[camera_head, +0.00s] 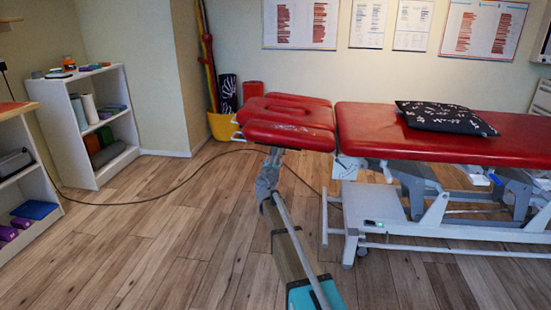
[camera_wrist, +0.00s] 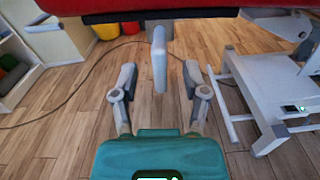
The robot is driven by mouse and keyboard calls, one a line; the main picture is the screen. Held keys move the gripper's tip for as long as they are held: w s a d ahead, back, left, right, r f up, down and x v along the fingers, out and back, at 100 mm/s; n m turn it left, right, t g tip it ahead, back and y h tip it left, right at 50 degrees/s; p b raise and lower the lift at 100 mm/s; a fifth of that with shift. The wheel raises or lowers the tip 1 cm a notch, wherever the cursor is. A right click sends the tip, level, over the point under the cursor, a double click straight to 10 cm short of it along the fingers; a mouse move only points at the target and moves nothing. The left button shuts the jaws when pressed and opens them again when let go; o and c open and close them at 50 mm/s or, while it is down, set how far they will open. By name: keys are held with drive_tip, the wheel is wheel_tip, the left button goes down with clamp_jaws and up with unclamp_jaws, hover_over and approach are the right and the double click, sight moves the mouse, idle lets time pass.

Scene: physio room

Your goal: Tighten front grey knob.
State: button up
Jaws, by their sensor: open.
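A light grey, flat upright knob or lever (camera_wrist: 159,62) hangs below the red headrest section in the wrist view. The headrest section (camera_head: 290,134) belongs to the red treatment table (camera_head: 380,135). My gripper (camera_wrist: 160,78) is open, with one finger on each side of the knob in the picture. Gaps show on both sides, and I cannot tell whether the knob's lower end is at fingertip depth. In the head view my gripper (camera_head: 270,172) is just under the headrest's front edge, and the knob cannot be made out there.
The table's white frame (camera_head: 352,215) and legs stand to the right of my arm. A black cable (camera_head: 185,185) runs across the wooden floor. White shelves (camera_head: 88,125) stand at left, and a yellow bucket (camera_head: 222,126) stands behind. Floor left of my arm is mostly clear.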

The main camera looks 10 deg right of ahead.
drive_tip(key=shift+x, duration=1.85)
drive_tip(key=shift+c, duration=0.3)
clamp_jaws()
drive_tip(key=shift+d, duration=0.15)
